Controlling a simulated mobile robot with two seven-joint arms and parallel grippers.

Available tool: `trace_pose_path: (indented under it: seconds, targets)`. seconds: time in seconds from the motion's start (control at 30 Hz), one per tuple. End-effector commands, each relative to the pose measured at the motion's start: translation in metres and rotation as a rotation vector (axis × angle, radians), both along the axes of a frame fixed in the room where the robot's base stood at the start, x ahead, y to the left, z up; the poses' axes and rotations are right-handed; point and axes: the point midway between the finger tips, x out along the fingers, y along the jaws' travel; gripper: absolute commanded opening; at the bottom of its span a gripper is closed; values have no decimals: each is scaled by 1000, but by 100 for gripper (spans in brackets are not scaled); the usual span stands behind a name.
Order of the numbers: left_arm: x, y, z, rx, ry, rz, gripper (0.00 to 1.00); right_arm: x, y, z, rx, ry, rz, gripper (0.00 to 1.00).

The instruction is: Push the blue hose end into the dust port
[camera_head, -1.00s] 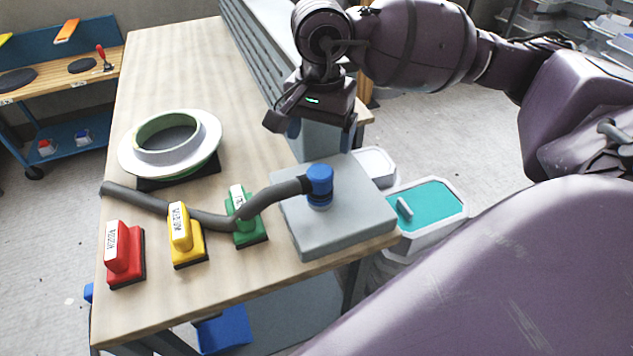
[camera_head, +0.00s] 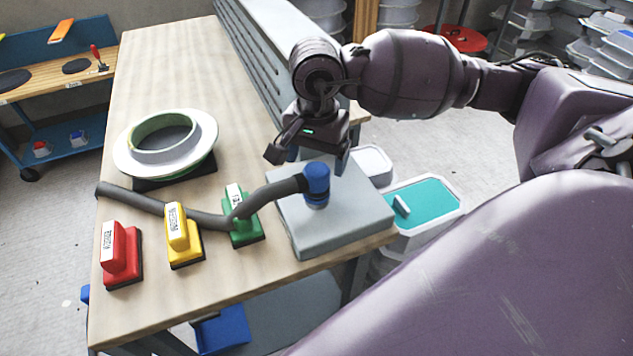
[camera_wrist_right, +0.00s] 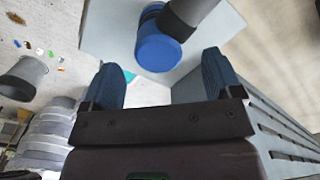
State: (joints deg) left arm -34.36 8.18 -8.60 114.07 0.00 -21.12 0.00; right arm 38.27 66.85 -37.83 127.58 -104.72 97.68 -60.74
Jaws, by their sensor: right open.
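The blue hose end (camera_head: 317,180) is a short blue elbow on a dark grey hose (camera_head: 268,196). It stands upright on the pale grey box (camera_head: 345,232) at the table's right edge. The dust port is not clearly visible under it, so I cannot tell how deep the end sits. My right gripper (camera_head: 309,158) is open and empty, just above and behind the blue end. In the right wrist view, the blue end (camera_wrist_right: 158,48) lies ahead of the gap between the open fingers (camera_wrist_right: 160,75), apart from them. My left gripper is not in view.
A white and green ring mould (camera_head: 166,145) sits at the left. A grey slotted panel (camera_head: 265,70) stands along the table's far right edge. The table's far middle is clear.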

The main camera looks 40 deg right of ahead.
Motion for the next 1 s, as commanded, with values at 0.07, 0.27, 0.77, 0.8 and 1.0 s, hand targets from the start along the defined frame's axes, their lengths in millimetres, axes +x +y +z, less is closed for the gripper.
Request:
trace_pose_path:
  seconds: [0.07,0.27,0.77,0.8,1.0]
  targets:
    - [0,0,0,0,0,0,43,0,0,-1,0,0,0,85]
    - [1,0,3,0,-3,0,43,-2,1,-21,2,4,0,85]
    - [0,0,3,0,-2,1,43,-2,0,-52,1,1,0,85]
    - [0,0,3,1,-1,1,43,-2,0,-52,1,1,0,85]
    - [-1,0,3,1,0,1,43,-2,0,-52,0,0,0,73]
